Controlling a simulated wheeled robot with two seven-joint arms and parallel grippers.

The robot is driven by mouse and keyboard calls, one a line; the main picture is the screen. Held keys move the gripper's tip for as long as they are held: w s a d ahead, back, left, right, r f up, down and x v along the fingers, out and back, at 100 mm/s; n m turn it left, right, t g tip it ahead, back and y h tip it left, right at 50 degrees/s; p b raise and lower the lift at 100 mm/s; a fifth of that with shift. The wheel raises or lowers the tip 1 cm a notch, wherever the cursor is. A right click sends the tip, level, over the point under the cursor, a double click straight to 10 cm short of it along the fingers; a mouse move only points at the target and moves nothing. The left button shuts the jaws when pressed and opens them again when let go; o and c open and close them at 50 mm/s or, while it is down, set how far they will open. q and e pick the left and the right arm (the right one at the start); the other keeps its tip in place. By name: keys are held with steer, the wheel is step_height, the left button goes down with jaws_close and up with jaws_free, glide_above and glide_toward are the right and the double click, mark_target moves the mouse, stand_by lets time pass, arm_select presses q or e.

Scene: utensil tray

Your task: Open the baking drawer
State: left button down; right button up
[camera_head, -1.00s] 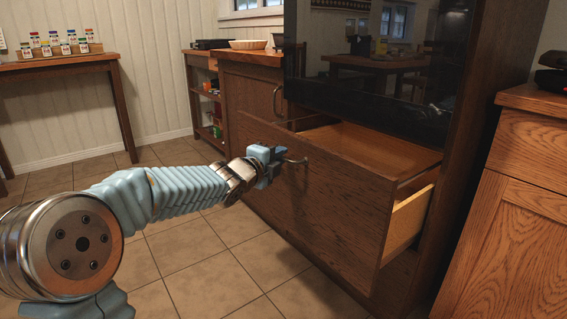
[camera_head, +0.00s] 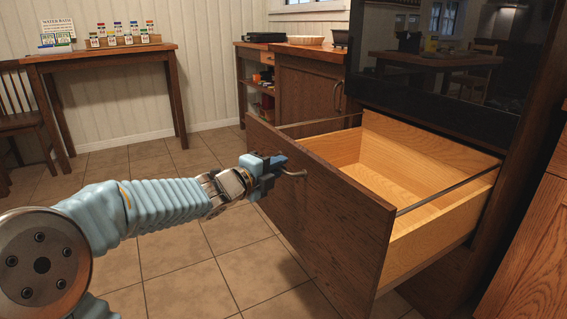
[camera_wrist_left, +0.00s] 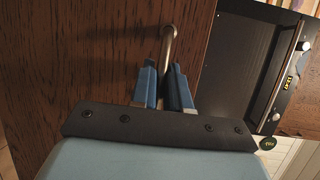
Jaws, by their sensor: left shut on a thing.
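The baking drawer (camera_head: 335,195) is a wide wooden drawer below a dark glass oven front. It stands far out, and its pale inside (camera_head: 390,175) looks empty where I can see it. My left gripper (camera_head: 270,170) is at the drawer's front, shut on the metal handle (camera_head: 294,173). In the left wrist view the two blue fingers (camera_wrist_left: 170,88) are on either side of the handle bar (camera_wrist_left: 168,42), against the dark wood front. My right gripper is in neither view.
The dark oven front (camera_head: 440,75) is above the drawer. A wooden cabinet (camera_head: 530,250) stands close at the right. A counter (camera_head: 310,85) and a side table with small jars (camera_head: 105,60) are at the back. The tiled floor at left is clear.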

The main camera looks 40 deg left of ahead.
arm_select(q)
steer(key=shift+f, duration=0.1)
steer(key=c, duration=1.2)
jaws_free()
steer(key=shift+s, duration=0.1)
steer(key=s+p, duration=0.1)
steer(key=s, duration=0.3)
steer(key=s+r+p, duration=0.1)
steer(key=s, duration=0.4)
steer(key=s+p, duration=0.1)
steer(key=s, duration=0.3)
steer(key=shift+s+r+p, duration=0.2)
steer(key=shift+s+p, duration=0.1)
